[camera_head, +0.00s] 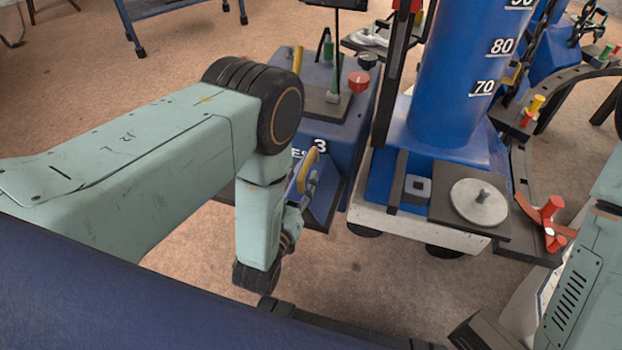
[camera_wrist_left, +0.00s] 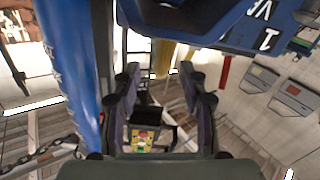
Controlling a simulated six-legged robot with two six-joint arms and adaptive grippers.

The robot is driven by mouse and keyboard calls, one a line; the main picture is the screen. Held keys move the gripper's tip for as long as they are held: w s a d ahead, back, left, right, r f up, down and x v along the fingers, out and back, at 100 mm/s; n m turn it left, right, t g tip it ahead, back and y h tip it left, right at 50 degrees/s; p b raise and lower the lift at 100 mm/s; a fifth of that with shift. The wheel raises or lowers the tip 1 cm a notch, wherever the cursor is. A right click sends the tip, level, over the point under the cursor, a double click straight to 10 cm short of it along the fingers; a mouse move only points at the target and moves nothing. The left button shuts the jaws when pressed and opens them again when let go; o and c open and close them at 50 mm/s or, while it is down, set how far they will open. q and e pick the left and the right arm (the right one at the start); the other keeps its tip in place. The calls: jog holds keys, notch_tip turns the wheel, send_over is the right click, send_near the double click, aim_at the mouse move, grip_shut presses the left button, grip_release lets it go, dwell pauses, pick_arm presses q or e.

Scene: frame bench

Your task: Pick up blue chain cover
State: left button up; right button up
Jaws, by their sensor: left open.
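I cannot pick out a blue chain cover for certain. In the head view a dark chain hangs along the right side of the tall blue column (camera_head: 450,90), which is marked 70 and 80. In the left wrist view a chain (camera_wrist_left: 45,150) runs at lower left, beside a tall blue upright (camera_wrist_left: 68,70). My left gripper (camera_wrist_left: 159,75) is open with its dark fingers apart and nothing held between them. My right gripper is out of view.
A blue cabinet (camera_head: 347,140) marked 3 with a red knob (camera_head: 358,81) stands behind my left arm. A round metal plate (camera_head: 479,202) and red three-armed handle (camera_head: 548,223) are right. A blue housing (camera_wrist_left: 225,20) marked 1 fills the wrist view's top. Carpet (camera_head: 330,275) is open below.

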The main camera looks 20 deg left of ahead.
aim_at(314, 148)
pick_arm(q)
jog(key=w+b, duration=0.2)
jog(key=w, duration=0.4)
jog(key=shift+w+d+f, duration=0.1)
jog(key=shift+d, duration=0.05)
jog(key=shift+c, duration=0.5)
jog(key=c, duration=0.3)
grip_shut()
